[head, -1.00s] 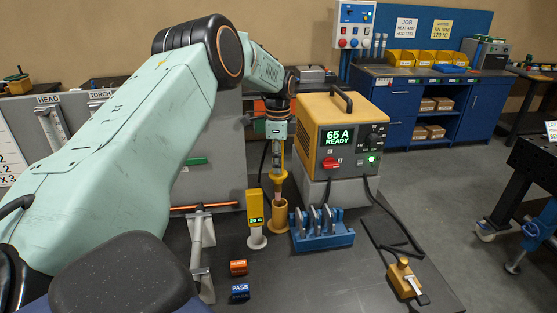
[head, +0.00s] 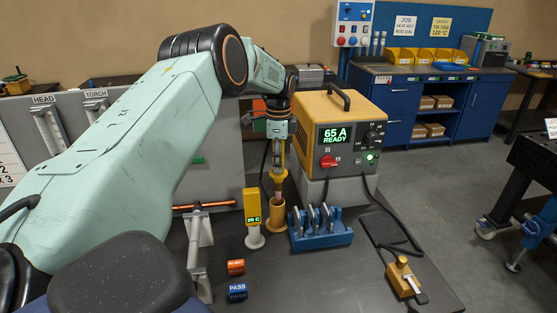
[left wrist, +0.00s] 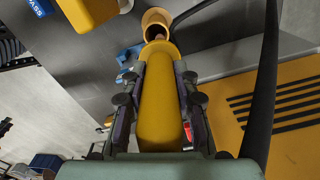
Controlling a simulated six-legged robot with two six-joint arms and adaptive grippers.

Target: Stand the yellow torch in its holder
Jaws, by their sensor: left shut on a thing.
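The yellow torch (head: 278,176) hangs upright in my left gripper (head: 277,150), with its narrow end pointing down. In the left wrist view the torch body (left wrist: 158,105) lies between the two dark finger pads (left wrist: 156,115), which are shut on it. The holder, an upright yellow tube (head: 276,217), stands on the bench directly below. In the left wrist view the torch's tip is at the holder's open mouth (left wrist: 155,16). I cannot tell whether the tip is inside the rim. My right gripper is not in view.
A yellow gauge reading 20 C (head: 252,212) stands close left of the holder. A blue rack (head: 322,236) is close on the right. The welding unit (head: 343,135) reads 65 A READY behind; its black cable (head: 405,232) runs along the right. REJECT (head: 236,267) and PASS (head: 237,291) blocks lie in front.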

